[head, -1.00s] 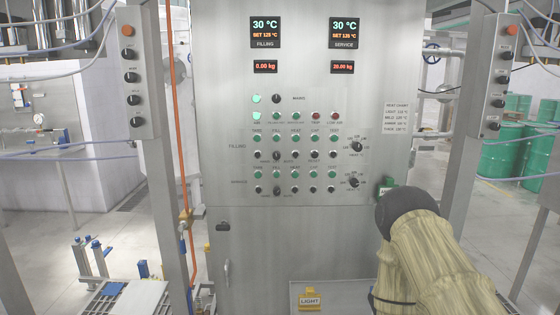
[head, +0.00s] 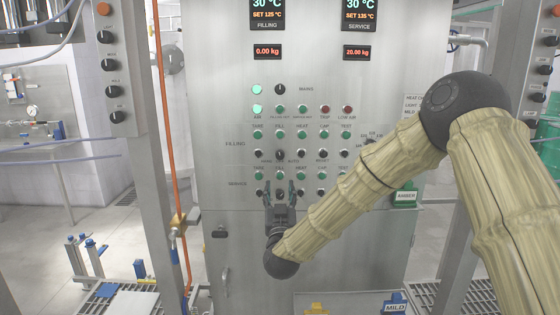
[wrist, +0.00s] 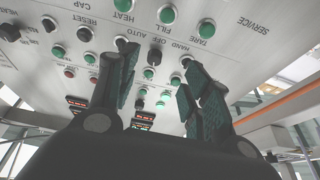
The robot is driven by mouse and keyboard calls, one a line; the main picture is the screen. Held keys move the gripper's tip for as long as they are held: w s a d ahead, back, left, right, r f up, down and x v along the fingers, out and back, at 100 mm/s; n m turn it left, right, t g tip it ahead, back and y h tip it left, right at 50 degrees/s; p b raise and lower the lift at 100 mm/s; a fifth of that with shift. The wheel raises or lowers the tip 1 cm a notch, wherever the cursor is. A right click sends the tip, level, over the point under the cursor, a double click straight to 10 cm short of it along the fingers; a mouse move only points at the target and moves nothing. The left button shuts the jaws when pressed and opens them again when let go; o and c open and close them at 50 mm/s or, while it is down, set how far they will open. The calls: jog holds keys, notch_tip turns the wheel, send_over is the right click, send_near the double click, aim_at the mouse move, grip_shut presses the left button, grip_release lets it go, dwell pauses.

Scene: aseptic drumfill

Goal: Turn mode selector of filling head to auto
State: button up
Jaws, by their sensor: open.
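The filling head's mode selector (head: 280,154) is a small black knob in the filling row of the steel panel, above the hand/off/auto lettering. In the wrist view, which is upside down, the mode selector (wrist: 155,56) shows between my two fingers. I cannot tell clearly which way its handle points. My gripper (head: 281,189) is open and empty, pointing up in front of the panel's service row, just below the filling selector in the head view. Its fingers hide part of the service row. I cannot tell how far the fingertips are from the panel.
Green and black buttons crowd around the selector on the panel (head: 225,110). A black rotary dial (head: 368,140) is partly behind my arm. An orange pipe (head: 162,110) runs down the left side.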

aim_at(280, 158)
jog(key=p+x, duration=0.1)
jog(key=x, duration=0.2)
jog(key=r+p+x, duration=0.1)
jog(key=x, duration=0.2)
jog(key=r+p+x, duration=0.1)
jog(key=p+x, duration=0.1)
jog(key=x, duration=0.2)
jog(key=shift+s+d+r, duration=0.2)
jog(key=shift+s, duration=0.15)
jog(key=shift+x, duration=0.95)
jog(key=shift+f, duration=0.1)
jog(key=shift+c, duration=0.2)
jog(key=c, duration=1)
